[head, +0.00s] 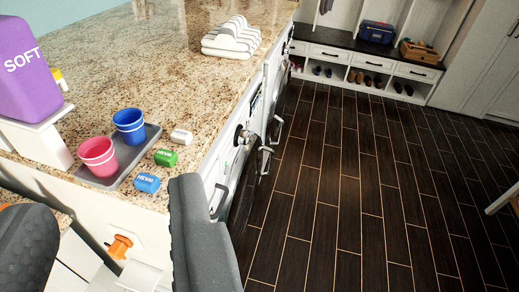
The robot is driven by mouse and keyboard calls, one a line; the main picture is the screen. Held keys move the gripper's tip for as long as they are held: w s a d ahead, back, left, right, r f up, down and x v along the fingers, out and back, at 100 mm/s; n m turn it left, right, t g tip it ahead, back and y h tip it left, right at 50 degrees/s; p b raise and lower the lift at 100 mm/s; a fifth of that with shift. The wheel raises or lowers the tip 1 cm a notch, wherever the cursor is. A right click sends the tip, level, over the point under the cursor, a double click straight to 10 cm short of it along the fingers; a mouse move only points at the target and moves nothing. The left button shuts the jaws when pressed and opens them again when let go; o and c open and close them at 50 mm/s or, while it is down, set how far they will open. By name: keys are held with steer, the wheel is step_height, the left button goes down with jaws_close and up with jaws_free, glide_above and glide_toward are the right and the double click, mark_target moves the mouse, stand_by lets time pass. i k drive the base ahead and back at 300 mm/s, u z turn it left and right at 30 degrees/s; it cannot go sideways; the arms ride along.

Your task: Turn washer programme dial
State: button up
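The front-loading machines stand in a row under the granite counter, seen at a steep angle. A round dark dial with a pale rim (243,135) sticks out from the nearer machine's white front (212,172), just below the counter edge. Its markings are too small to read. My gripper (112,198) is open in the lower left, its two dark grey fingers wide apart with nothing held between them. The right finger stands in front of the counter's near corner. The dial is beyond that finger, up and to the right, and not touched.
On the granite counter (150,60) are a purple SOFT bottle (25,70), a pink cup (98,157) and blue cup (130,126) on a grey tray (150,135), small labelled blocks (166,158) and folded towels (232,38).

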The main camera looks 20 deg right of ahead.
mark_target(242, 135)
steer(key=k, duration=1.1)
steer(key=z, duration=0.55)
steer(key=i, duration=0.6)
steer(key=z, duration=0.55)
steer(key=i, duration=1.2)
steer(key=u, duration=0.7)
steer(key=i, duration=0.5)
steer(key=u, duration=0.5)
